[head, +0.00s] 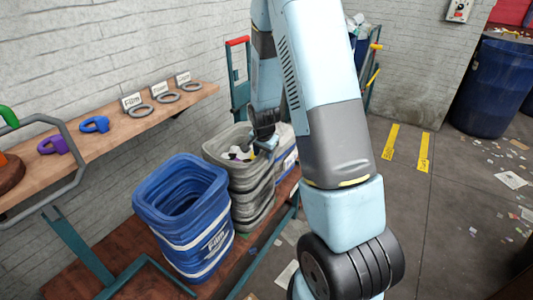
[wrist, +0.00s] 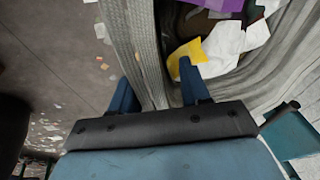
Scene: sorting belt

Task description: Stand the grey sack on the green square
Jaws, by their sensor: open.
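The grey sack (head: 252,205) stands upright on the low brown platform in the head view, behind the blue sack. It is open at the top, with paper scraps and some yellow and purple pieces inside. My gripper (head: 268,142) is at its far right rim. In the wrist view my gripper (wrist: 157,78) is open, with its two blue fingers on either side of the grey sack's woven rim (wrist: 147,45). I cannot tell whether the fingers touch it.
A blue sack (head: 185,225) labelled Film stands in front of the grey one. Another pale sack (head: 286,150) is partly hidden behind. A wooden shelf (head: 110,125) with rings and labels runs along the wall. Blue barrels (head: 488,90) stand at right; litter dots the floor.

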